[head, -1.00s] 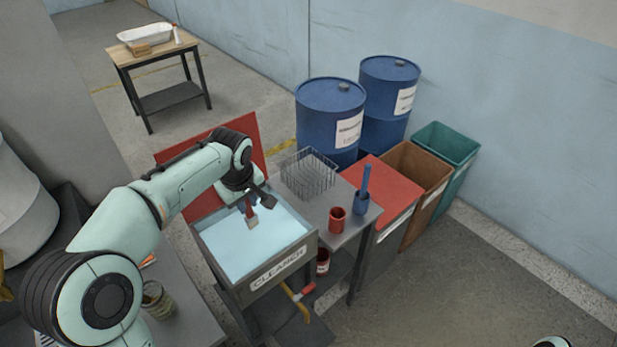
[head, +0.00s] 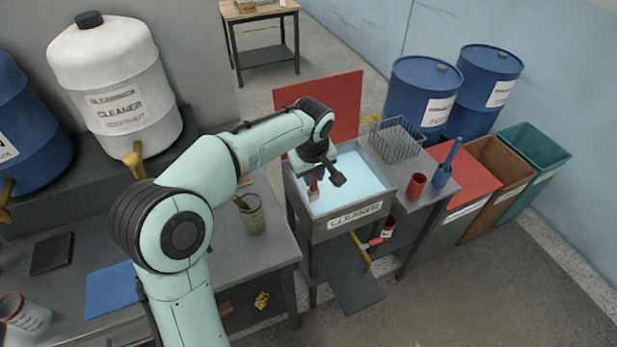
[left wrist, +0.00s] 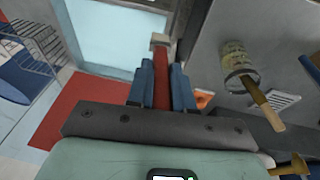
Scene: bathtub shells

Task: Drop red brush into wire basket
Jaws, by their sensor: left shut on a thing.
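The red brush (head: 314,188) has a red handle and a pale bristle end. My left gripper (head: 322,176) is shut on its handle and holds it over the left side of the cleaner basin (head: 352,222). The left wrist view shows the red handle (left wrist: 160,88) between the two blue-grey fingers of the gripper (left wrist: 162,84), bristle end pointing away. The wire basket (head: 396,140) stands on the grey side table right of the basin, apart from the gripper; its mesh also shows at the left of the left wrist view (left wrist: 38,42). My right gripper is out of view.
A red cup (head: 415,186) and a blue brush in a blue cup (head: 446,165) stand in front of the basket. The raised red lid (head: 335,102) is behind the basin. Blue drums (head: 423,95) stand behind the basket, bins at right. A tin (head: 250,213) sits on the left bench.

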